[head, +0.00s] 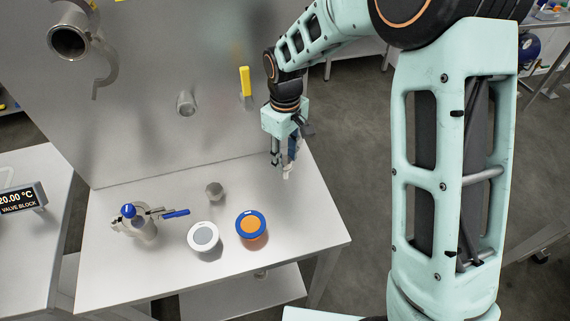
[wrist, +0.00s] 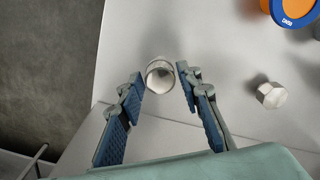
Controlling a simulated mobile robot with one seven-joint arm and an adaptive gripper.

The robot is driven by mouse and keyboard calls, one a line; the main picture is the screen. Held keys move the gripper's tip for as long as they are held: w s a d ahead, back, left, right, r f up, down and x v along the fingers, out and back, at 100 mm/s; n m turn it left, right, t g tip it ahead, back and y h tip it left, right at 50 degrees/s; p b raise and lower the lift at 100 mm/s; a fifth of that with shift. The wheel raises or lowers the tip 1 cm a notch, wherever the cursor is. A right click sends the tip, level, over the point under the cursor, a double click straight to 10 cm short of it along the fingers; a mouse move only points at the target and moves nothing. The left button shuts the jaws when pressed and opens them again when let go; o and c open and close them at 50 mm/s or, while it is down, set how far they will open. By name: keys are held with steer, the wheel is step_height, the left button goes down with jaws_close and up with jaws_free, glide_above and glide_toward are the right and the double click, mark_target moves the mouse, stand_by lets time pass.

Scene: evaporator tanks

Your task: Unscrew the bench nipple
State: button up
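The bench nipple, a short round metal tube with an open end, stands on the bench top; in the wrist view the nipple (wrist: 160,77) shows between the tips of my fingers. My gripper (wrist: 160,84) is open, with a blue-padded finger on each side of the nipple and visible gaps. In the head view my gripper (head: 284,164) points down over the right rear of the bench, and its fingers mostly hide the nipple there. I cannot tell how far down the fingers reach along the tube.
A hexagonal metal piece (head: 214,190) stands left of my gripper on the bench (head: 310,225). An upright panel (head: 140,130) with a pipe stub (head: 186,103) rises behind.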

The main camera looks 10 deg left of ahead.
steer(key=m+b, duration=0.1)
steer(key=m, duration=0.2)
steer(key=m+b, duration=0.1)
steer(key=m, duration=0.3)
steer(key=shift+m, duration=0.3)
steer(key=m, duration=0.8)
jaws_close()
steer(key=n, duration=0.4)
steer(key=shift+n, duration=0.6)
